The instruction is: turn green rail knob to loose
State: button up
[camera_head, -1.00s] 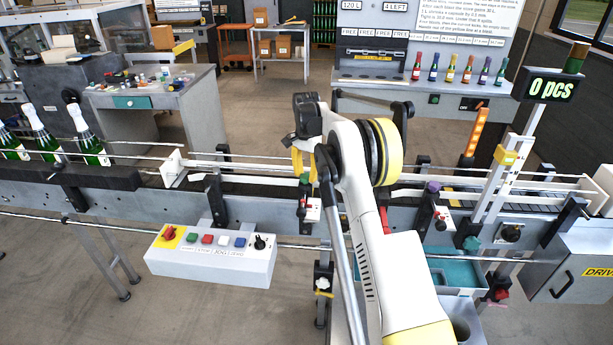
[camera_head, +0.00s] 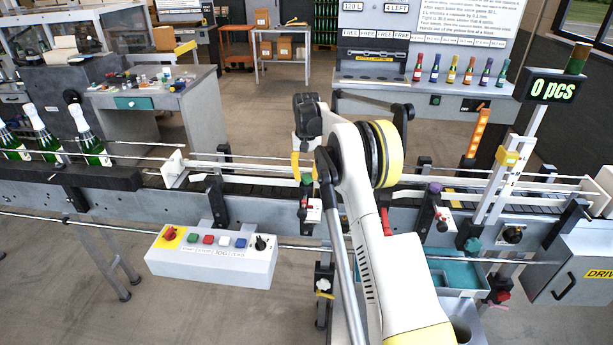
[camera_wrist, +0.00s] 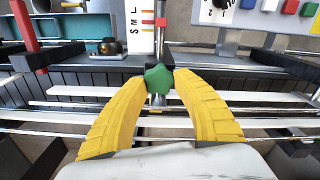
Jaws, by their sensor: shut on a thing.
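The green rail knob (camera_wrist: 158,79) sits on a black clamp block at the conveyor's side in the wrist view. In the head view the knob (camera_head: 306,179) shows small, just below the fingers. My gripper (camera_wrist: 159,82) has its two yellow fingers closed around the knob, one on each side. In the head view my gripper (camera_head: 302,167) points down at the rail, partly hidden by my arm. Beside the knob is a white scale plate (camera_wrist: 142,30) marked S, M, L, with a red pointer near it. The knob's exact turn angle is hard to tell.
White guide rails (camera_wrist: 90,92) run along the conveyor close under my fingers. A button box (camera_head: 212,262) hangs at the front left. A purple knob (camera_head: 434,187) on another bracket is to the right. Green bottles (camera_head: 90,150) stand at the far left.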

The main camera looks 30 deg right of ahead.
aim_at(306, 176)
jog(key=shift+n, duration=0.3)
jog(key=o, duration=1.2)
notch_tip(306, 176, up, 12)
jog(key=shift+a, duration=0.1)
